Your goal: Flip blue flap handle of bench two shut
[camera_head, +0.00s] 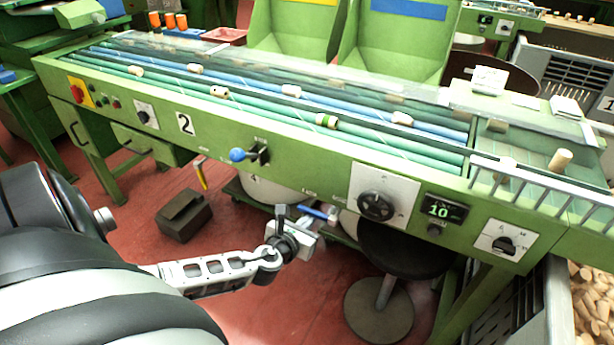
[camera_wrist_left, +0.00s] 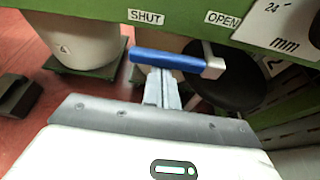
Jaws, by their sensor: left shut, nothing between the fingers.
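The blue flap handle (camera_wrist_left: 168,60) shows in the left wrist view as a bar under the green bench edge. It runs left from a pale metal arm (camera_wrist_left: 213,64) below the OPEN label toward the SHUT label. In the head view the blue handle (camera_head: 312,212) hangs under the front of bench two (camera_head: 300,160). My left gripper (camera_wrist_left: 163,76) is shut and empty, its fingertips at the handle's near side; I cannot tell whether they touch. In the head view my left gripper (camera_head: 310,222) is below the panel, partly overlapping the handle. My right gripper is not in view.
A blue-knobbed lever (camera_head: 238,155) and a large dial (camera_head: 376,205) stick out of the bench front. A black stool (camera_head: 405,250) and pale bins (camera_head: 270,192) stand beneath. A dark pedal box (camera_head: 183,215) lies on the red floor.

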